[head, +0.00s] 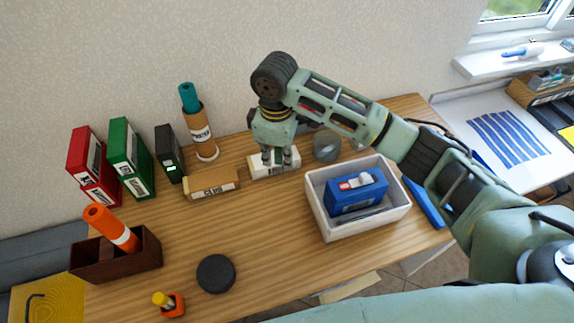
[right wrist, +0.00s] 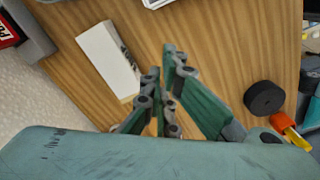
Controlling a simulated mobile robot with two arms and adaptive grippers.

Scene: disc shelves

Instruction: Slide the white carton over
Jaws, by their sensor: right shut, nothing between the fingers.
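The white carton (head: 283,165) lies on the wooden table near the wall, with dark lettering on its front side. My right gripper (head: 276,161) points down at it in the head view and covers part of it. In the right wrist view the carton (right wrist: 106,58) lies left of the shut, empty fingers (right wrist: 163,82), with a narrow strip of table seen between them. I cannot tell whether any finger touches it. My left gripper is not in view.
A tan carton (head: 211,184) lies just left of the white one. A glass jar (head: 327,147) and a white bin (head: 363,226) holding a blue box (head: 358,197) stand to the right. A black disc (head: 216,274) lies in front. The table's middle is clear.

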